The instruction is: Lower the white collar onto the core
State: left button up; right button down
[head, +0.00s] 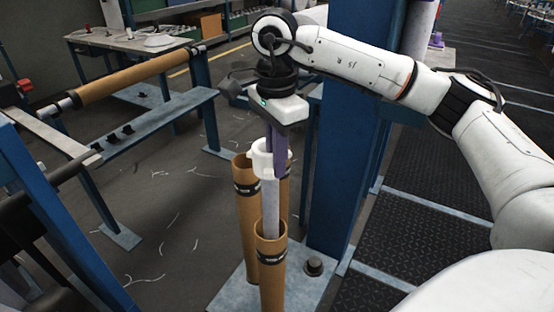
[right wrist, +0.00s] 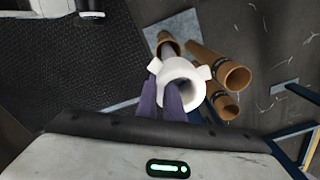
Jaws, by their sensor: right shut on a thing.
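The white collar (head: 263,160), a ring with small side lugs, is held in the purple fingers of my right gripper (head: 278,165). In the right wrist view the fingers (right wrist: 166,100) close on the near side of the collar (right wrist: 181,76), and its bore faces the camera. Below the collar a pale grey rod (head: 271,203) runs down into the front brown cardboard core (head: 272,270). The collar is well above that core's rim. Whether the rod passes through the collar or joins it is hidden. My left gripper is not in view.
Two more brown cores (head: 246,215) stand close behind the front one on a grey base plate (head: 225,294). A blue post (head: 345,130) rises just right of them. A horizontal brown roll (head: 135,78) on a frame is at the left. White thread scraps lie on the floor.

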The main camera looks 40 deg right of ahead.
jog(key=shift+f, duration=0.1)
dwell(0.4)
jog(key=shift+s+f+b, duration=0.1)
jog(key=shift+f+b, duration=0.2)
jog(key=shift+b, duration=0.05)
jog(key=shift+r+p, duration=0.2)
jog(key=shift+p, duration=0.15)
jog(key=shift+f, duration=0.1)
jog(key=c, duration=1.9)
grip_release()
jog(key=shift+a, duration=0.1)
jog(key=shift+o, duration=0.4)
jog(key=shift+s, duration=0.15)
